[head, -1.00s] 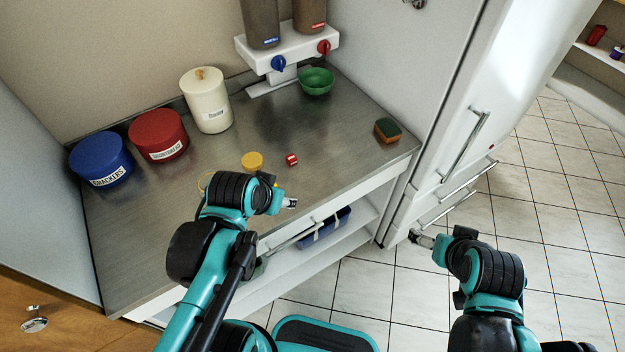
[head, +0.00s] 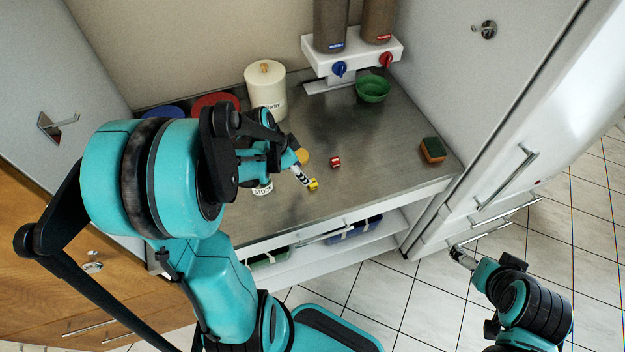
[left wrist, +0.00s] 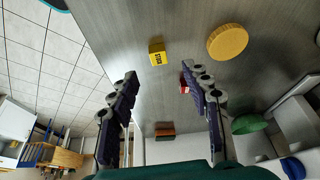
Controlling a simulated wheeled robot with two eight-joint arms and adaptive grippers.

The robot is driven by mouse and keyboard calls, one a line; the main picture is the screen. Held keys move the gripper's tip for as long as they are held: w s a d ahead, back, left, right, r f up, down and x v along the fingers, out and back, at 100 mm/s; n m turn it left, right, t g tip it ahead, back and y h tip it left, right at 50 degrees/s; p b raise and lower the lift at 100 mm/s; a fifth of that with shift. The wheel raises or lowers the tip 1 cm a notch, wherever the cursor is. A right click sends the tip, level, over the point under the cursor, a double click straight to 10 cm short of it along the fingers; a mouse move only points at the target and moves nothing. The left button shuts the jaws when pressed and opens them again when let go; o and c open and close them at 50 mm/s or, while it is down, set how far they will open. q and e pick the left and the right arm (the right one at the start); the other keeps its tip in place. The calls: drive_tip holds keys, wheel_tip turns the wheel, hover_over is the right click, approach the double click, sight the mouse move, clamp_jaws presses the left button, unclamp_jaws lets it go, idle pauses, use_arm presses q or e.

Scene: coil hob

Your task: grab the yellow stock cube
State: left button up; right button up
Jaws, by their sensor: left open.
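The yellow stock cube (head: 313,185) sits on the steel counter near its front edge. In the left wrist view the cube (left wrist: 157,53) shows its dark lettering and lies apart from the fingers, beyond their tips. My left gripper (left wrist: 160,85) is open with nothing between its fingers. In the head view the left gripper (head: 303,175) is just beside and above the cube, and my arm covers part of the counter. My right gripper (head: 462,257) is away to the right, in front of the counter; its fingers are too small to read.
A red cube (head: 335,162) and a round yellow lid (head: 303,157) lie near the yellow cube. A green bowl (head: 373,88) and sponge (head: 432,149) are farther right. The counter's middle right is clear.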

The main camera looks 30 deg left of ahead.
sight(312, 184)
use_arm(q)
drive_tip(key=b+x, duration=0.1)
drive_tip(key=x, duration=0.3)
drive_tip(key=b+x, duration=0.1)
drive_tip(key=x, duration=0.3)
drive_tip(key=shift+d+b, duration=0.25)
drive_tip(key=shift+b, duration=0.1)
drive_tip(key=shift+r, duration=0.1)
drive_tip(key=c, duration=0.9)
